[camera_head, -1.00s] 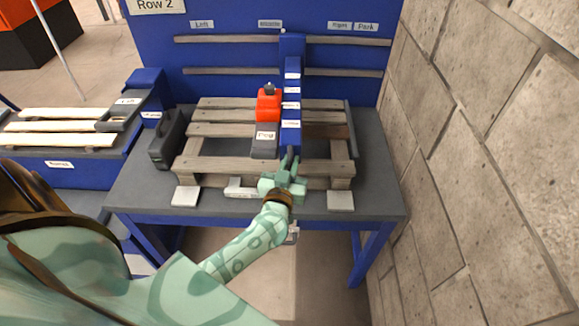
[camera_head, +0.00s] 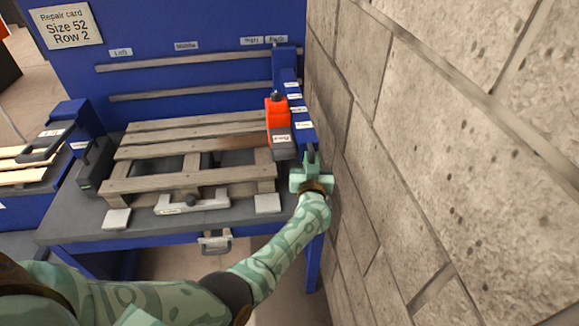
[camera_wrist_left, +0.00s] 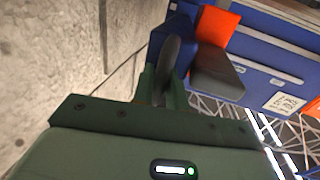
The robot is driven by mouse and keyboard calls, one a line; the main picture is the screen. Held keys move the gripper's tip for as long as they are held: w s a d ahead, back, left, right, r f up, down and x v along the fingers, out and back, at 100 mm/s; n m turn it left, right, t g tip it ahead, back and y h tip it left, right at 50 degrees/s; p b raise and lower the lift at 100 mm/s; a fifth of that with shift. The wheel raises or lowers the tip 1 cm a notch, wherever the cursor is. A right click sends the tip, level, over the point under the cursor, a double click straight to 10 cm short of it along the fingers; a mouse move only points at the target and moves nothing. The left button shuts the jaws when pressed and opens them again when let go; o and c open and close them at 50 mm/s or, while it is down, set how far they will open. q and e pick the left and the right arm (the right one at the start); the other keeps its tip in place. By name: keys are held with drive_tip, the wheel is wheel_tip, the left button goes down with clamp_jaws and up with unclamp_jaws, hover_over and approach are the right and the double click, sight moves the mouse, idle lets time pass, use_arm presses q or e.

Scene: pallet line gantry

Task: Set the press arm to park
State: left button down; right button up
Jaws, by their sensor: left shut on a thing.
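The press arm is a blue beam (camera_head: 303,128) running from the blue back panel towards me, with a red and grey press head (camera_head: 278,123) on its left side. My left gripper (camera_head: 311,162) is shut on the dark handle at the beam's front end. In the left wrist view the dark handle (camera_wrist_left: 172,58) stands between my left fingers, with the red and grey head beyond. My right gripper is not in view.
A wooden pallet (camera_head: 140,186) lies on the grey bench left of the arm. A dark case (camera_head: 95,165) stands at its left. The stone wall (camera_head: 430,150) is close on the right of the arm and my gripper. Two rails (camera_head: 180,92) cross the back panel.

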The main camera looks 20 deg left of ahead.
use_arm(q)
drive_tip(key=shift+w+d, duration=0.3)
drive_tip(key=shift+d, duration=0.35)
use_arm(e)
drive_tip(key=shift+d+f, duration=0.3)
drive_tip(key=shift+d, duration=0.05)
use_arm(q)
drive_tip(key=c, duration=1.8)
unclamp_jaws()
drive_tip(key=shift+w+d, duration=0.1)
drive_tip(key=shift+d, duration=0.05)
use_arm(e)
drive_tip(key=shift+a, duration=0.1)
